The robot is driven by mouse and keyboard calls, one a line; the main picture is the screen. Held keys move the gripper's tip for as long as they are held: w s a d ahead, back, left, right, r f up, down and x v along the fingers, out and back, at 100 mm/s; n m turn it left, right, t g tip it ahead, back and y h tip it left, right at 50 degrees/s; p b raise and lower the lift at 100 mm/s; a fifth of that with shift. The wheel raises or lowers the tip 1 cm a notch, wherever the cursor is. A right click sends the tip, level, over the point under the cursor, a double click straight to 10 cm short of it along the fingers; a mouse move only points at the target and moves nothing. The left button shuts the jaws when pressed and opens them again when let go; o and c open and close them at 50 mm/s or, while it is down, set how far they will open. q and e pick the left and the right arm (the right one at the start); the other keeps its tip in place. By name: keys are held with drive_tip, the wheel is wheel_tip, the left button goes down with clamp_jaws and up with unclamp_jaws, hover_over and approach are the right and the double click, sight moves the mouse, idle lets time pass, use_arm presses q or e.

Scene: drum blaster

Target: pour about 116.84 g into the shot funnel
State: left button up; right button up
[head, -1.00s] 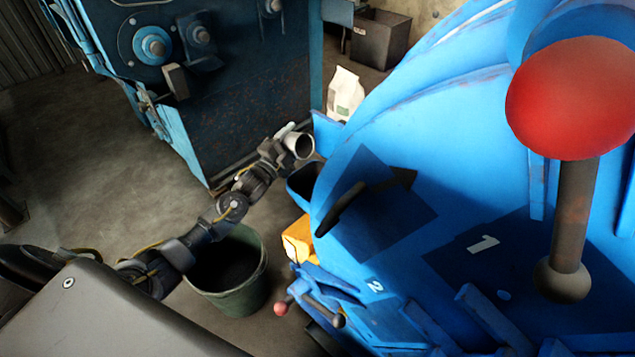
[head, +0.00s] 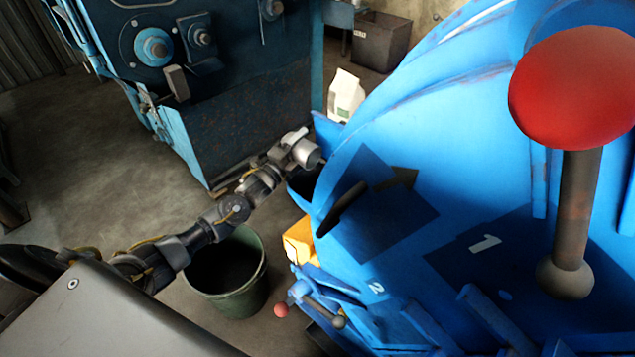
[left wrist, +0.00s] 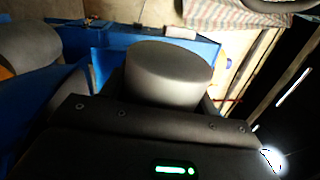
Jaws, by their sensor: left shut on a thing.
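My left gripper (head: 284,153) is shut on a light grey metal cup (head: 306,153) and holds it beside the blue machine. The cup is tilted, its mouth end toward the right and over the shot funnel (head: 327,132), a blue hopper on the machine's side. The hopper's inside is dark, and I cannot see any shot in it or a stream falling. In the left wrist view the cup (left wrist: 168,75) sits between the dark jaws (left wrist: 213,101), and its mouth is not visible. My right gripper is not in view.
The blue drum blaster (head: 430,150) fills the right side, with a red-knobbed lever (head: 573,90) in front. A green bucket (head: 243,290) stands on the floor below my left arm. A white bag (head: 345,97) and a dark bin (head: 380,42) stand behind.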

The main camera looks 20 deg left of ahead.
use_arm(q)
drive_tip(key=shift+d+m, duration=0.1)
drive_tip(key=shift+m, duration=0.4)
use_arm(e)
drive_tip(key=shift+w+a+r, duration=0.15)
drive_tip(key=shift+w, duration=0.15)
use_arm(q)
drive_tip(key=shift+d, duration=0.1)
drive_tip(key=shift+r+m, duration=0.1)
drive_tip(key=shift+m, duration=0.2)
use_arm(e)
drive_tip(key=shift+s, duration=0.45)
use_arm(q)
drive_tip(key=shift+d, duration=0.1)
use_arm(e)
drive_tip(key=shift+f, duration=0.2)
use_arm(q)
drive_tip(key=shift+h, duration=0.4)
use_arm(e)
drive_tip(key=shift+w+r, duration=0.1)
use_arm(q)
drive_tip(key=shift+s+d+r+m, duration=0.1)
drive_tip(key=shift+m, duration=0.3)
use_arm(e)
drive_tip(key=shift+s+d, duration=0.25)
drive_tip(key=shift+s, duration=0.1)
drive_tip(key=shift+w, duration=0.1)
